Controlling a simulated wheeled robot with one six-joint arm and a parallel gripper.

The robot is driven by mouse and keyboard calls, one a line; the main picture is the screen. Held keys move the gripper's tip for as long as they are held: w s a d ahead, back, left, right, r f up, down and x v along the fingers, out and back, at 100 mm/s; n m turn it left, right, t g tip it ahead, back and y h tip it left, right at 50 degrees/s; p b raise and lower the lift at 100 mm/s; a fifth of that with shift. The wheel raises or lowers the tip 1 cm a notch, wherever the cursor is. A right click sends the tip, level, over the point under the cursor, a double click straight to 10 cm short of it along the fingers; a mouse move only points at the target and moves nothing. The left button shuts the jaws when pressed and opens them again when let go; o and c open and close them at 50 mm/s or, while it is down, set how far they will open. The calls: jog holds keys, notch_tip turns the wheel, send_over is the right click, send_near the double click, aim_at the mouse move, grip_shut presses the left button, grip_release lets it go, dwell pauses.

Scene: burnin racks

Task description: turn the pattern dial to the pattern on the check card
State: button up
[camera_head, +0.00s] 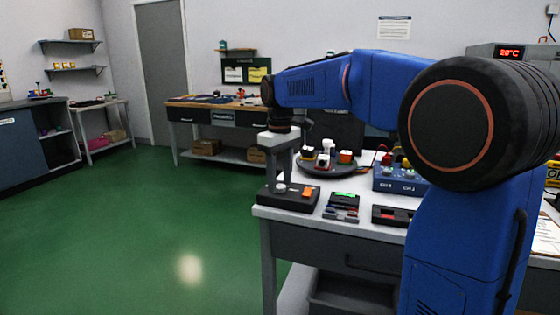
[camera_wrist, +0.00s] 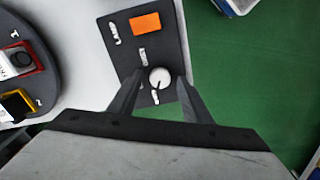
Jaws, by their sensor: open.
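The pattern dial is a round pale knob (camera_wrist: 159,77) with a dark mark, on a black box (camera_wrist: 172,38) that also carries an orange block (camera_wrist: 145,23) and small white labels too small to read. In the head view the black box (camera_head: 288,204) sits at the near left corner of the white bench. My gripper (camera_wrist: 159,80) points down over the box, its two fingers spread on either side of the knob; I cannot tell whether they touch it. In the head view my gripper (camera_head: 281,180) is just above the box. I cannot make out which sheet is the check card.
A dark round tray (camera_head: 330,170) with several coloured blocks stands behind the box. A small device with a green display (camera_head: 344,196) is to its right, then a blue unit (camera_head: 400,183). A printed sheet (camera_head: 545,236) shows at the right edge. Green floor is clear at left.

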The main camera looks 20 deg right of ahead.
aim_at(280, 186)
notch_tip(280, 186, up, 17)
dwell(0.5)
jog(key=s+d+f+m+t, duration=0.2)
jog(key=s+d+f+m, duration=0.1)
jog(key=s+f, duration=1.2)
jog(key=s+d+f+m+t, duration=0.2)
jog(key=s+d+f+m, duration=0.1)
jog(key=s+f, duration=1.2)
jog(key=s+d, duration=0.1)
jog(key=s, duration=0.2)
jog(key=shift+s+f+t, duration=0.15)
jog(key=shift+f+t, duration=0.15)
jog(key=shift+t, duration=0.1)
